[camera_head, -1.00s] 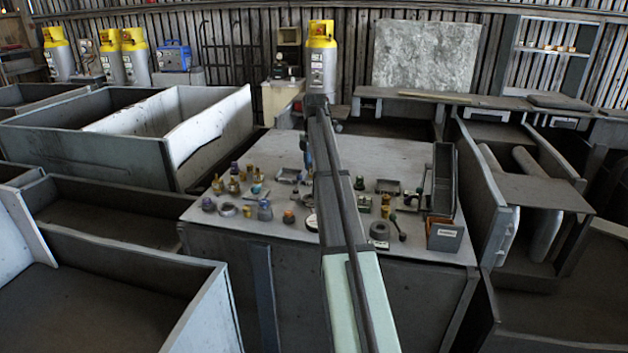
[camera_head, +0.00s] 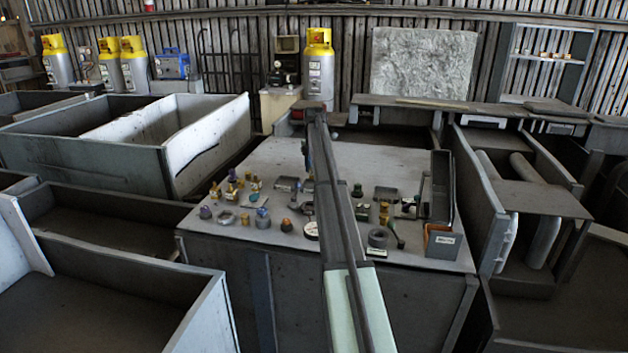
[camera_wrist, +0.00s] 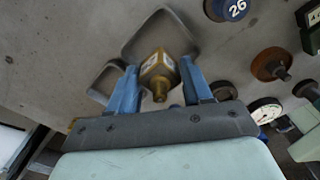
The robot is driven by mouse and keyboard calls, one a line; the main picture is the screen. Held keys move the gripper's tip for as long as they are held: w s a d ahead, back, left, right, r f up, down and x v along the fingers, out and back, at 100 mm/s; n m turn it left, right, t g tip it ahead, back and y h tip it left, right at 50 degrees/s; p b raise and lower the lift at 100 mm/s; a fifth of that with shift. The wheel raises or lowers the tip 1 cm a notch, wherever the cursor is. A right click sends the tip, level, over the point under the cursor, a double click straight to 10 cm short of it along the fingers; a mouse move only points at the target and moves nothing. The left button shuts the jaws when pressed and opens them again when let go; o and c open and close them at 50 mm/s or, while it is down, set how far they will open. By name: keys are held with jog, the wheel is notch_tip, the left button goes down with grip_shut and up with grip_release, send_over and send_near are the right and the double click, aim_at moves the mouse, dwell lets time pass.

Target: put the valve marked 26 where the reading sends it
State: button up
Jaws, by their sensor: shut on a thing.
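My gripper (camera_wrist: 158,68) has two blue fingers, shut on a brass valve (camera_wrist: 161,66) with a hexagonal body and a stem pointing toward the wrist. Pale labels show on the valve's sides, but I cannot read them. A round blue part bearing a white 26 (camera_wrist: 231,8) lies apart from the fingers at the upper right of the wrist view. Behind the held valve is a shallow grey tray (camera_wrist: 128,48); I cannot tell how far the valve is above it. In the head view my arm hides most of the gripper.
On the workbench (camera_head: 240,262), several fittings stand left of my arm. Grey bins surround the bench.

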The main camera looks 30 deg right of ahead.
jog(key=shift+f, duration=2.15)
jog(key=shift+f, duration=0.15)
jog(key=o, duration=1)
notch_tip(320, 180, up, 12)
jog(key=shift+r, duration=0.2)
